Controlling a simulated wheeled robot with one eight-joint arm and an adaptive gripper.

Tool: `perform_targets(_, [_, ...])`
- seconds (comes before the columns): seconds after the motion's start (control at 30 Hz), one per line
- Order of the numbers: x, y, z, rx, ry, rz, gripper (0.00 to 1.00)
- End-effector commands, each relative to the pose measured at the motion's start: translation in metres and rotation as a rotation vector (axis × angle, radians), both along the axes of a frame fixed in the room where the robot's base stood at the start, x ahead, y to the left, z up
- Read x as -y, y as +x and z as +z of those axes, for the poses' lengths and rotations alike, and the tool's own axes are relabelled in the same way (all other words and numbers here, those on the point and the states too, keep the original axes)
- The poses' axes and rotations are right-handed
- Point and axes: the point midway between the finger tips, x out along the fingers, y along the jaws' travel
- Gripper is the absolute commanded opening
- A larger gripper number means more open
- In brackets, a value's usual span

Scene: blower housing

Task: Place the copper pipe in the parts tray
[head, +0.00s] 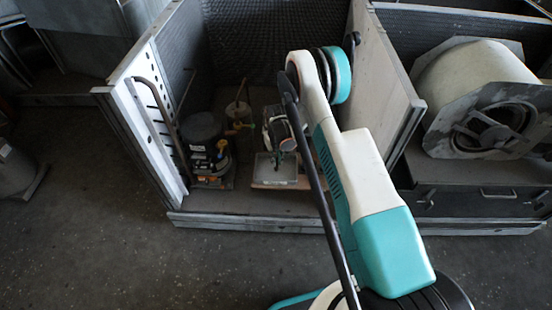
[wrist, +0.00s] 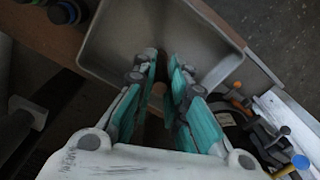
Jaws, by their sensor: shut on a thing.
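My gripper (wrist: 163,70) points down over the grey parts tray (wrist: 215,48) in the wrist view. Its two teal fingers are closed around a short tan-brown piece, the copper pipe (wrist: 157,97), which shows only in part between them. In the head view my gripper (head: 284,146) is just above the parts tray (head: 262,176), which sits on a light board inside the housing. The fingers hide most of the pipe, and I cannot tell whether it touches the tray floor. The tray's visible floor looks empty.
A dark compressor unit (head: 203,133) stands left of the tray, with a tall brown bent pipe (head: 165,110) by the left wall. The housing's right panel (head: 385,85) stands close to my arm. Tools, including a blue-headed one (wrist: 300,162), lie beside the tray.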

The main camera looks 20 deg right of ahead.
Motion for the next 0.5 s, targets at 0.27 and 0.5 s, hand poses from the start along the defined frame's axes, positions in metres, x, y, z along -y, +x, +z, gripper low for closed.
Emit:
perform_targets(0.27, [0.0000,0.0000,-0.0025,0.000,0.000,0.000,0.33])
perform_targets(0.5, [0.0000,0.0000,-0.0021,0.000,0.000,0.000,0.33])
